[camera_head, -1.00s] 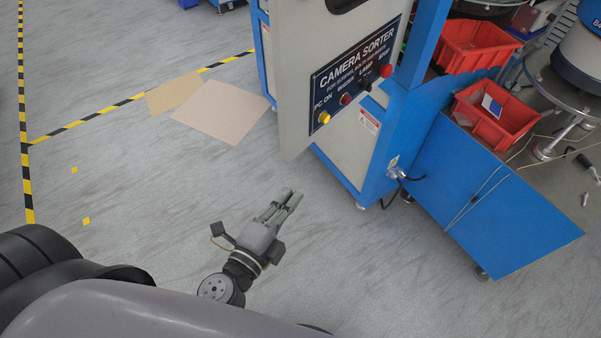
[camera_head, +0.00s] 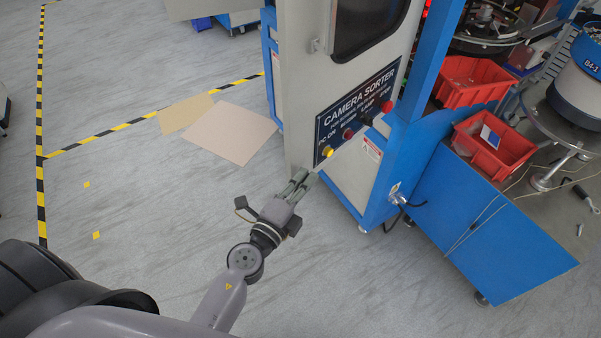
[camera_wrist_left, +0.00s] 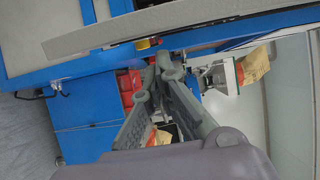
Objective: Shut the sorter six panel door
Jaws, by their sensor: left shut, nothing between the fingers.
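The sorter door (camera_head: 299,90) is a light grey panel with a dark window and the dark blue CAMERA SORTER sign (camera_head: 357,111) with coloured buttons. It stands swung out from the blue sorter frame (camera_head: 425,75). My left gripper (camera_head: 303,176) is shut and empty, with its fingertips close to the door's lower corner. I cannot tell whether they touch it. In the left wrist view the closed fingers (camera_wrist_left: 158,65) point up toward the door's edge (camera_wrist_left: 165,22), which crosses the top of the picture. My right gripper is out of view.
A blue bench (camera_head: 495,235) with red bins (camera_head: 495,142) stands at the right. Cardboard sheets (camera_head: 232,133) lie on the floor beyond the door, near black-and-yellow tape (camera_head: 130,122). The floor left of my left arm is mostly clear.

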